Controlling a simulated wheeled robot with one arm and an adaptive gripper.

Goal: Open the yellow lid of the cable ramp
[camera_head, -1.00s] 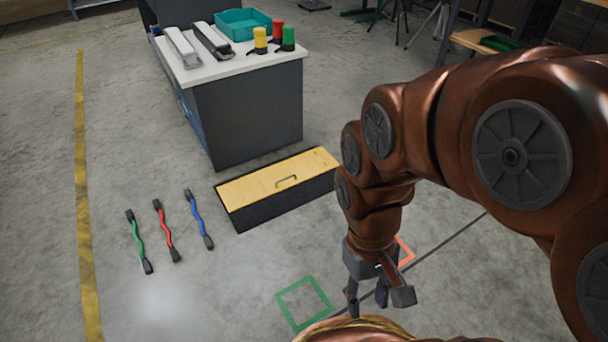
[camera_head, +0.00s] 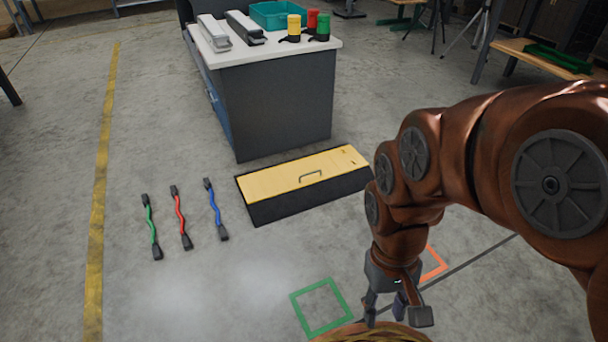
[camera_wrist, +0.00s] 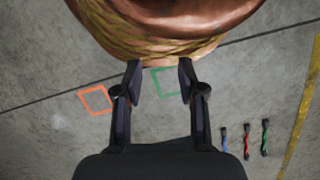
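The cable ramp (camera_head: 310,203) is a long black box on the floor in front of the workbench. Its yellow lid (camera_head: 270,182) lies flat and shut on top, with a small arched handle (camera_head: 311,176) near the middle. The ramp's right end is close to my arm's outline in the head view. My gripper (camera_head: 395,312) points down to the right of and nearer than the ramp, apart from it. In the wrist view my gripper (camera_wrist: 160,90) has its fingers spread with nothing between them. The ramp does not show in the wrist view.
Green (camera_head: 151,226), red (camera_head: 181,217) and blue (camera_head: 216,209) cables lie left of the ramp. A green square (camera_head: 322,308) and an orange square (camera_head: 434,264) mark the floor. The workbench (camera_head: 275,115) stands behind the ramp. Floor in front of the ramp is clear.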

